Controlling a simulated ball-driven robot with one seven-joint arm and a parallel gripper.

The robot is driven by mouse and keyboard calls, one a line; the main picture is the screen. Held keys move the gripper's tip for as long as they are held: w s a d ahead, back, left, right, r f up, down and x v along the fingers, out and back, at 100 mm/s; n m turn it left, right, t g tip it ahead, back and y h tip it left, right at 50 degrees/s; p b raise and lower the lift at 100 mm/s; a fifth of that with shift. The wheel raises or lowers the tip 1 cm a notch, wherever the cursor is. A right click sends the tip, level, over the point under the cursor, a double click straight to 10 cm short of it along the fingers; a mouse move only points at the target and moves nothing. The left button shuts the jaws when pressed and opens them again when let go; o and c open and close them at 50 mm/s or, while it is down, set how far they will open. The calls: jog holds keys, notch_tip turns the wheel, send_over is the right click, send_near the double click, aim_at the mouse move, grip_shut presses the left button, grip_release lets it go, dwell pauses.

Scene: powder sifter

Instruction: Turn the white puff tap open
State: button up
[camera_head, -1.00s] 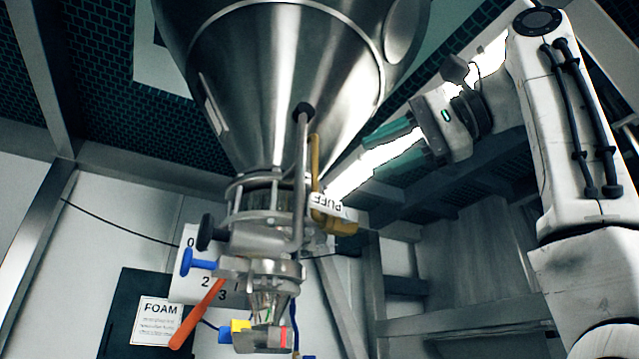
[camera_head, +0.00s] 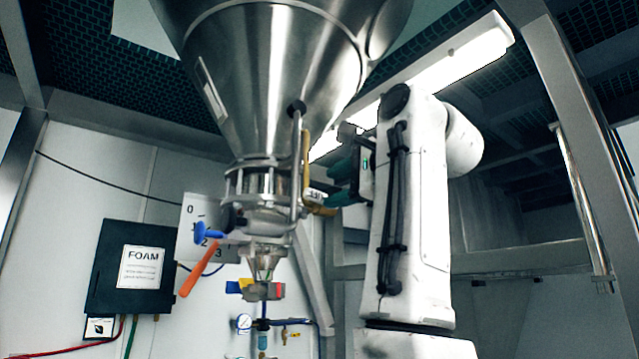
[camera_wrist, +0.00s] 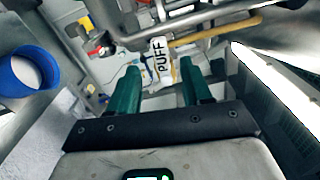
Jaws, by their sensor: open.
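The white puff tap (camera_wrist: 158,60) has a white handle lettered PUFF and lies between and just beyond my gripper's fingertips in the wrist view. In the head view only a sliver of the tap (camera_head: 316,196) shows, beside the yellow pipe under the steel hopper. My gripper (camera_wrist: 160,68) is open, with its two green fingers on either side of the handle. I cannot tell whether they touch it. In the head view my gripper (camera_head: 329,183) is close at the tap's right, partly hidden by my arm.
The steel hopper (camera_head: 270,80) hangs above. A yellow pipe (camera_head: 306,160) and a steel lever (camera_head: 296,150) stand close by the tap. A blue knob (camera_head: 208,232) and an orange handle (camera_head: 200,270) stick out at the left. A black FOAM box (camera_head: 105,270) is on the wall.

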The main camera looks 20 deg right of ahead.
aim_at(316, 196)
jog(key=shift+p+x, duration=0.95)
jog(key=shift+x, duration=1.75)
jog(key=shift+d, duration=0.1)
jog(key=shift+c, duration=0.3)
grip_shut()
